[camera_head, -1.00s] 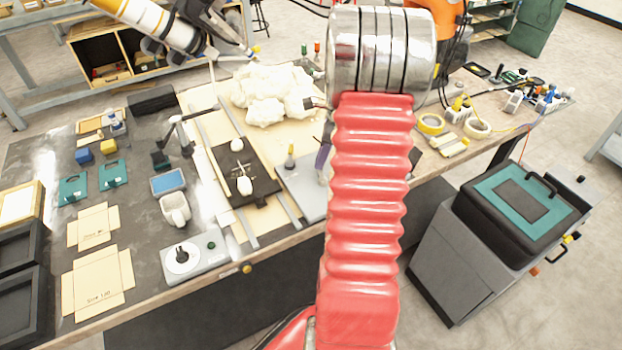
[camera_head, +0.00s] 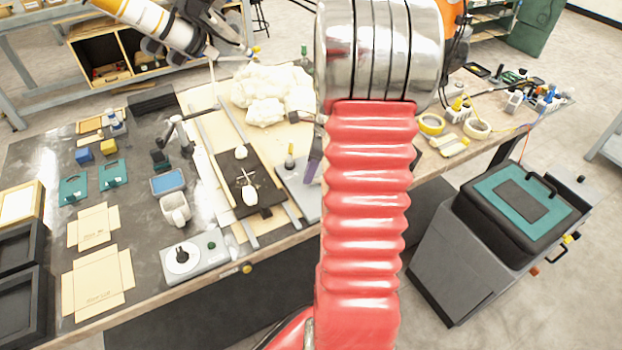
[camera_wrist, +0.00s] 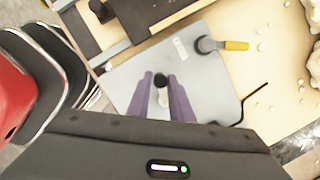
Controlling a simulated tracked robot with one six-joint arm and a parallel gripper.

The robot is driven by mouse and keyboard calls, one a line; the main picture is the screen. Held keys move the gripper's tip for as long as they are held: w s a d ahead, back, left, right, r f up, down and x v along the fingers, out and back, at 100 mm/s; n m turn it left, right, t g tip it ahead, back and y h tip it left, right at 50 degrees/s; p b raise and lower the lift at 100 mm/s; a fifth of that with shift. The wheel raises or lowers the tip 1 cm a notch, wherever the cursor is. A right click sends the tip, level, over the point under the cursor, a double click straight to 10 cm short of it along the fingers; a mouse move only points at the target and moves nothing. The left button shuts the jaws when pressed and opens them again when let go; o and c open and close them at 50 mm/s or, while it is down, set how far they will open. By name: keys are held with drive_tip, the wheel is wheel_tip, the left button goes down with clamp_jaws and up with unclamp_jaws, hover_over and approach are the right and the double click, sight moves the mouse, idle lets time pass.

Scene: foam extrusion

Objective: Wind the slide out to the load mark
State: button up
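The slide is a dark plate (camera_head: 232,172) across two pale rails, with small white parts on top. Its dark edge also shows in the wrist view (camera_wrist: 150,12). Right of it lies a flat grey plate (camera_head: 296,198), seen under my gripper in the wrist view (camera_wrist: 125,85). My gripper (camera_wrist: 160,78) has two purple fingers over this plate, one on each side of a round black knob (camera_wrist: 160,80), which fills the gap at the tips. In the head view my red arm hides most of the gripper (camera_head: 313,163). I cannot make out the load mark.
A yellow-handled lever (camera_wrist: 234,45) stands close to my fingers on the grey plate. White foam lumps (camera_head: 268,92) lie behind. Another robot arm (camera_head: 150,25) reaches in at the back left.

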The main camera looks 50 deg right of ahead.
drive_tip(key=shift+o, duration=1.1)
drive_tip(key=shift+r, duration=0.1)
drive_tip(key=shift+c, duration=0.2)
drive_tip(key=c, duration=0.6)
drive_tip(key=shift+s+a, duration=0.2)
drive_tip(key=shift+s, duration=0.15)
drive_tip(key=s, duration=0.1)
drive_tip(key=s+d, duration=0.1)
drive_tip(key=s, duration=0.3)
drive_tip(key=shift+s+d, duration=0.1)
drive_tip(key=shift+d, duration=0.15)
drive_tip(key=shift+c, duration=0.2)
drive_tip(key=shift+s+d, duration=0.15)
drive_tip(key=shift+d, duration=0.1)
drive_tip(key=o, duration=0.7)
